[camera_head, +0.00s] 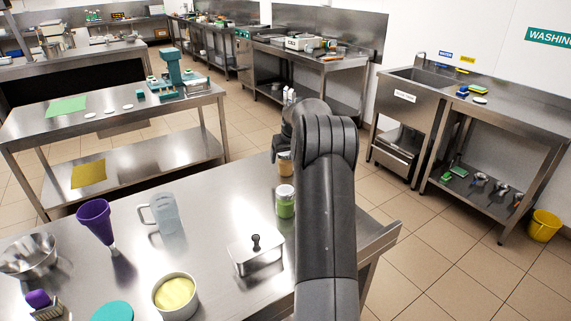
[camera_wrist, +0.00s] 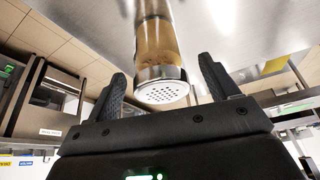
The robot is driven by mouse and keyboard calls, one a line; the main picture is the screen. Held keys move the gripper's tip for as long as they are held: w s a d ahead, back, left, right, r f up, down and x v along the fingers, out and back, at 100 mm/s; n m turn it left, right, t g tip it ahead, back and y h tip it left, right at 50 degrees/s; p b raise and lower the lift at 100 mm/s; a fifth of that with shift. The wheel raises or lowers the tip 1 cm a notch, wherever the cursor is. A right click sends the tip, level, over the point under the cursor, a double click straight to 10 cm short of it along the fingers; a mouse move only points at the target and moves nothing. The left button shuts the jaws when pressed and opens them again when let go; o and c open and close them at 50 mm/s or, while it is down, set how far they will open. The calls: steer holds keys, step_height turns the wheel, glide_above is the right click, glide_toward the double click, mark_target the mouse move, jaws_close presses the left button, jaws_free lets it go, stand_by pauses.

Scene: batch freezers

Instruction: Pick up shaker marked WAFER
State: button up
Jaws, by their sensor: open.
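A shaker (camera_wrist: 158,50) with a perforated metal cap and tan-brown contents shows in the wrist view, between the two fingers of my gripper (camera_wrist: 162,70). The fingers are open, with a gap visible on each side of the shaker. In the head view, the shaker (camera_head: 285,167) stands on the near steel table, partly hidden by my arm. No WAFER marking is legible on it in either view. My gripper is mostly hidden behind my arm in the head view.
A green-filled jar (camera_head: 285,201) stands close in front of the shaker. The table's right edge is near my arm.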

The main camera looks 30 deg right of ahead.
steer(key=x, duration=0.4)
steer(key=shift+w+d, duration=0.1)
steer(key=shift+w, duration=0.2)
steer(key=c, duration=1.2)
steer(key=shift+r, duration=0.1)
steer(key=shift+r, duration=0.1)
